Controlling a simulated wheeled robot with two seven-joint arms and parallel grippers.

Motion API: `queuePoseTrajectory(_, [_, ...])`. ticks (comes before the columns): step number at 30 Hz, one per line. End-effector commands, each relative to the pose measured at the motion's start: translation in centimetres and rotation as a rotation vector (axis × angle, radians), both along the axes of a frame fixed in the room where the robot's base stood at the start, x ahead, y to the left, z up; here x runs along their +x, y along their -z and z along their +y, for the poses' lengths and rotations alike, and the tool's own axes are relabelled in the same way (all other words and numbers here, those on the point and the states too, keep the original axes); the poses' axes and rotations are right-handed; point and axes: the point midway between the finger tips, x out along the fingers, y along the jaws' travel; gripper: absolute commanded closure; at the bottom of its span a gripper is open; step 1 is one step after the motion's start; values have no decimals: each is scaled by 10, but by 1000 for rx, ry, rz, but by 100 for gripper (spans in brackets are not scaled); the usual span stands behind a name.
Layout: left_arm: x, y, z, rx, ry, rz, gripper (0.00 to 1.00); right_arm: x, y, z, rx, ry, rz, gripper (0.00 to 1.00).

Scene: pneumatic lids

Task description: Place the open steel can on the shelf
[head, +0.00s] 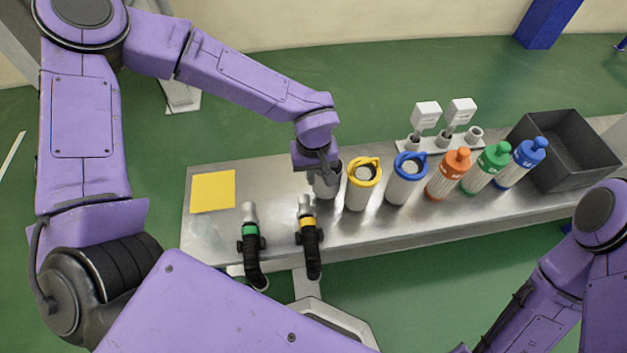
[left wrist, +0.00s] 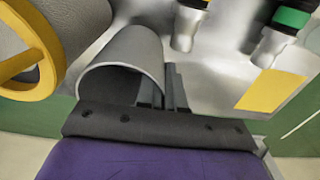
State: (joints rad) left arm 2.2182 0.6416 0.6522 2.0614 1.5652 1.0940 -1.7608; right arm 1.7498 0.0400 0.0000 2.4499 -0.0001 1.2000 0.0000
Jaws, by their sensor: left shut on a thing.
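The open steel can (head: 328,183) is a grey cylinder without a lid, beside the yellow-ringed can on the long steel bench. My left gripper (head: 317,163) comes down on its rim from above and is shut on it. In the left wrist view the can (left wrist: 128,62) shows its open mouth, and the gripper fingers (left wrist: 164,88) pinch its wall, one seemingly inside and one outside. I cannot tell whether the can's bottom touches the bench. No separate shelf stands out; the bench top (head: 275,183) is the only such surface. My right arm shows at the lower right, its gripper out of view.
To the right stand a yellow-ringed can (head: 361,186), a blue-ringed can (head: 405,182), several capped bottles and a dark bin (head: 562,155). Two black-hosed nozzles, green-banded (head: 250,240) and yellow-banded (head: 309,240), are at the front. A yellow square (head: 213,191) lies left; bare bench lies beside it.

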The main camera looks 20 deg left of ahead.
Motion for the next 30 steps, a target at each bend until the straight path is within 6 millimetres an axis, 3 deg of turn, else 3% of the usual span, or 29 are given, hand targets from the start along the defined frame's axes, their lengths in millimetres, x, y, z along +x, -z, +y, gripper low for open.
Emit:
queuePoseTrajectory(7, [6,39,4,2,0,1,100,0,12,0,0,0,0,57])
queuePoseTrajectory(18, [6,42,4,1,-1,0,100,0,9,0,0,0,0,57])
queuePoseTrajectory(19, [6,42,4,1,-1,-1,83,0,10,0,0,0,0,57])
queuePoseTrajectory(21, [6,42,4,1,-1,-1,67,0,10,0,0,0,0,57])
queuePoseTrajectory(30, [6,40,4,1,-1,-2,67,0,11,0,0,0,0,57])
